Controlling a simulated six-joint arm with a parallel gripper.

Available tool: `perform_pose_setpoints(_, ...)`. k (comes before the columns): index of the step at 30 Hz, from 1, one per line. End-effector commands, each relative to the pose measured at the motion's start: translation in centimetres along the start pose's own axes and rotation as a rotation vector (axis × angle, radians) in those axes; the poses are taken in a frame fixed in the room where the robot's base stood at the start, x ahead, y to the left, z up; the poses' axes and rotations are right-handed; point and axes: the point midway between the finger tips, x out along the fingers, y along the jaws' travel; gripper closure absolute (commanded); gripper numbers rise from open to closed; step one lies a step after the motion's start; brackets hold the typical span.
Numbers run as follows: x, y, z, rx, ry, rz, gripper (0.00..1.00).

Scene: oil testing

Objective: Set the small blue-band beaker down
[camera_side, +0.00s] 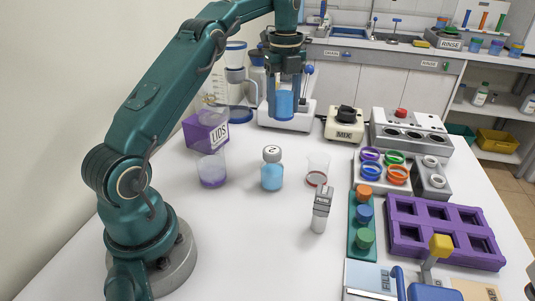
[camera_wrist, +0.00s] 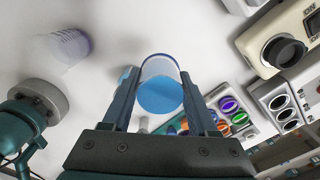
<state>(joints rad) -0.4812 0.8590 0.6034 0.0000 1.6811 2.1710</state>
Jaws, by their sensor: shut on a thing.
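The small blue-band beaker (camera_side: 285,104) hangs from my gripper (camera_side: 286,88) at the back of the table, with blue liquid in it. In the side view it overlaps a white device (camera_side: 287,123) behind or below it; I cannot tell the gap between them. In the wrist view the beaker (camera_wrist: 160,82) sits between the two fingers of my gripper (camera_wrist: 158,95), which are shut on its sides. Its blue liquid shows.
A purple-band beaker (camera_side: 212,171), a bottle (camera_side: 272,169) marked 2 and a red-band beaker (camera_side: 317,169) stand on the table. A purple LIDS box (camera_side: 205,133) is left, the MIX device (camera_side: 344,124) right, and a purple rack (camera_side: 444,230) front right.

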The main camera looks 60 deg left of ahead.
Motion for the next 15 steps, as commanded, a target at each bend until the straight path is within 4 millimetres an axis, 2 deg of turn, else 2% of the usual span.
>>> perform_pose_setpoints(3,1.1,0.5,2.2,-0.055,0.001,0.001,1.00)
perform_pose_setpoints(6,1.8,1.0,3.3,-0.085,0.001,0.001,1.00)
perform_pose_setpoints(15,2.9,1.7,4.2,-0.113,0.000,-0.001,1.00)
